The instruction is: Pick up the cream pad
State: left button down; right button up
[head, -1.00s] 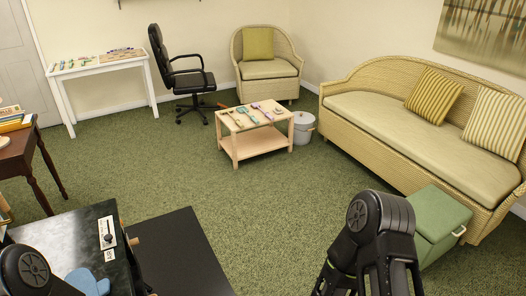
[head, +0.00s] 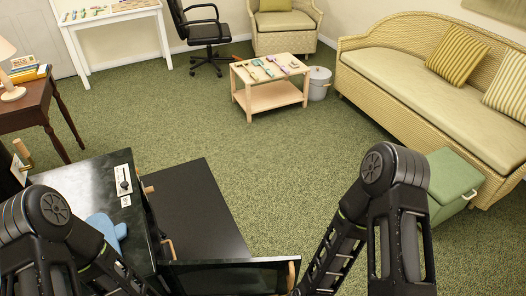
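I cannot make out a cream pad for certain. Small items lie on the low wooden table (head: 270,98) in the middle distance, too small to name surely. Several small items also lie on the white desk (head: 115,14) at the upper left. Both my arms show at the bottom of the head view, the left from the lower left and the right at right of centre. Their forearms run down out of the picture, so neither gripper shows.
A black-topped cabinet (head: 85,180) close by at lower left bears a blue object (head: 106,230) and a white card (head: 124,186). A dark panel (head: 197,205) adjoins it. A green box (head: 452,180) stands before the wicker sofa (head: 430,80). Green carpet between is clear.

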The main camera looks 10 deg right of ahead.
aim_at(294, 64)
jog(key=i+l, duration=0.15)
jog(key=l, duration=0.3)
jog(key=i+l+u, duration=0.1)
jog(key=l, duration=0.35)
jog(key=i+l, duration=0.15)
jog(key=l, duration=0.3)
jog(key=i+l+u, duration=0.1)
jog(key=l, duration=0.35)
jog(key=i+l, duration=0.1)
jog(key=l, duration=0.35)
jog(key=i+l+u, duration=0.25)
jog(key=i+l, duration=0.35)
jog(key=i+l+u, duration=0.3)
jog(key=i+l, duration=0.3)
jog(key=l, duration=0.15)
jog(key=i+l+u, duration=0.3)
jog(key=i+l, duration=0.3)
jog(key=i, duration=0.3)
jog(key=i+l+u, duration=0.25)
jog(key=i+l, duration=0.55)
jog(key=i+l+u, duration=0.1)
jog(key=l+u, duration=0.35)
jog(key=l, duration=1.65)
jog(key=k+l, duration=0.1)
jog(key=l, duration=0.2)
jog(key=k+l, duration=0.15)
jog(key=l, duration=0.15)
jog(key=k+l, duration=0.1)
jog(key=l, duration=0.15)
jog(key=i, duration=0.5)
